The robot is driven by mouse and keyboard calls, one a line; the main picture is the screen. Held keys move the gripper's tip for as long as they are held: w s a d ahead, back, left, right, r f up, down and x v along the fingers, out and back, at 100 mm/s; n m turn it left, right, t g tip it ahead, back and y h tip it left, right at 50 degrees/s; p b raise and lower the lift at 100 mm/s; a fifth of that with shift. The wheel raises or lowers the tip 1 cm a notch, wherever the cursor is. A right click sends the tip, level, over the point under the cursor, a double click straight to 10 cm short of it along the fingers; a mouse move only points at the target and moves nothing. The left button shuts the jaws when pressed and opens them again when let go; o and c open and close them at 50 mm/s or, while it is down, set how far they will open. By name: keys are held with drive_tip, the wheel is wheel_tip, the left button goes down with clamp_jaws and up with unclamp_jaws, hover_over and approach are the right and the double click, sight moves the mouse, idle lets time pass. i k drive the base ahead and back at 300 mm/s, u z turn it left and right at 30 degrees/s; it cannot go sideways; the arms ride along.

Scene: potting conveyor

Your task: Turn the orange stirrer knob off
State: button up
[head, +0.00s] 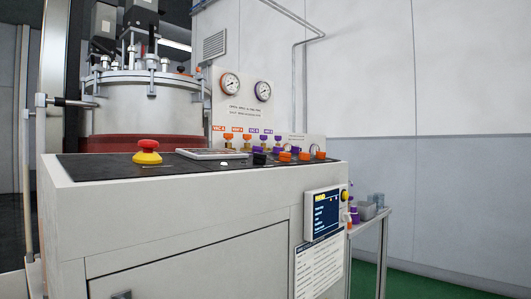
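Small orange knobs sit at the right end of the dark console top (110,165). One orange knob (285,156) is at the front, another orange knob (304,156) is beside it, and a further orange knob (320,155) is at the right. Their labels are too small to read, so I cannot tell which one is the stirrer knob or how it is set. A black knob (260,158) stands to their left. Purple parts show among and behind them. My gripper is not in view.
A red emergency button (148,146) on a yellow base stands at the console's left. Orange and purple valves line the back panel under two gauges (230,84). A steel vessel (150,100) rises behind. A screen (323,215) juts from the front right. A side table (376,214) stands right.

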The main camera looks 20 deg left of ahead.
sight(320, 155)
drive_tip(key=u, duration=1)
drive_tip(key=i, duration=0.4)
